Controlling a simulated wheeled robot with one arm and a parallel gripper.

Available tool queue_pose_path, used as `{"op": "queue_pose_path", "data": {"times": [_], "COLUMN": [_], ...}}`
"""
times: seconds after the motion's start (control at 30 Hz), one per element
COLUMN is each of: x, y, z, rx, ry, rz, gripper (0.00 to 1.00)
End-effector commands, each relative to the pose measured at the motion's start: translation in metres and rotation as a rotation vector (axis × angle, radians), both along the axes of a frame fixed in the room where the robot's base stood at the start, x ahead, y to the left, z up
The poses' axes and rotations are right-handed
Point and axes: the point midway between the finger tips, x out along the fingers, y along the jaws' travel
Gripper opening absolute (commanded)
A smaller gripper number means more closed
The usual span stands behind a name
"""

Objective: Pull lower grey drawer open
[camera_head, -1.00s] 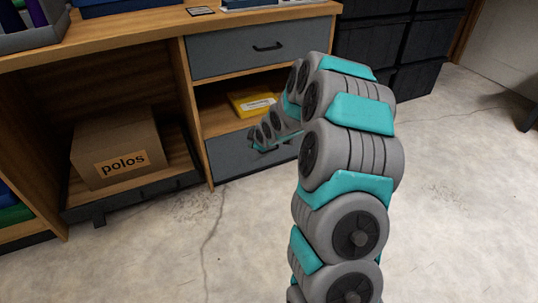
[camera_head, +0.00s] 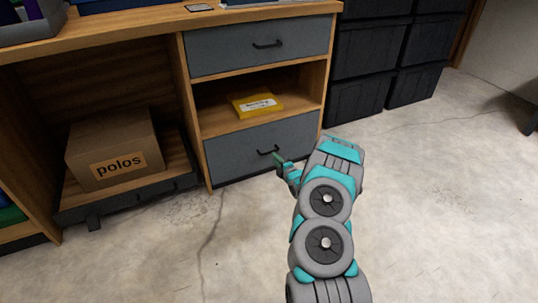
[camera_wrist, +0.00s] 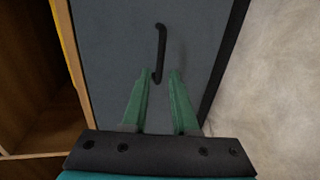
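The lower grey drawer (camera_head: 246,155) is in the wooden desk unit, below an open shelf, and looks shut. Its black bar handle (camera_head: 268,151) is at the middle of its front. In the wrist view the drawer front (camera_wrist: 110,50) appears turned on its side, with the handle (camera_wrist: 160,50) running up and down ahead of the fingers. My gripper (camera_head: 278,160) is close to the handle in the head view. In the wrist view its two green fingers (camera_wrist: 160,75) are apart, with the handle's near end between or just beyond their tips. I cannot tell whether they touch it.
An upper grey drawer (camera_head: 262,46) is shut above the shelf, which holds a yellow packet (camera_head: 256,104). A box marked "polos" (camera_head: 113,150) sits on a low platform at left. Black bins (camera_head: 362,97) stand right of the unit. The concrete floor in front is clear.

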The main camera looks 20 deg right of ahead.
Motion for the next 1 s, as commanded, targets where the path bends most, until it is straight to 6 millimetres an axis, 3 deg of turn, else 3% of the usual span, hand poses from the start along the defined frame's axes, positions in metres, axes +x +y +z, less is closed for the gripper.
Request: {"op": "queue_pose_path", "data": {"times": [0.5, 0.93, 1.0], "x": [0.061, 0.069, 0.069], "y": [0.004, 0.003, 0.003], "z": [-0.015, -0.016, -0.015], "rx": [0.0, 0.004, 0.004], "ry": [0.004, 0.004, 0.004], "rz": [0.002, -0.001, -0.001], "gripper": [0.27, 0.27, 0.22]}}
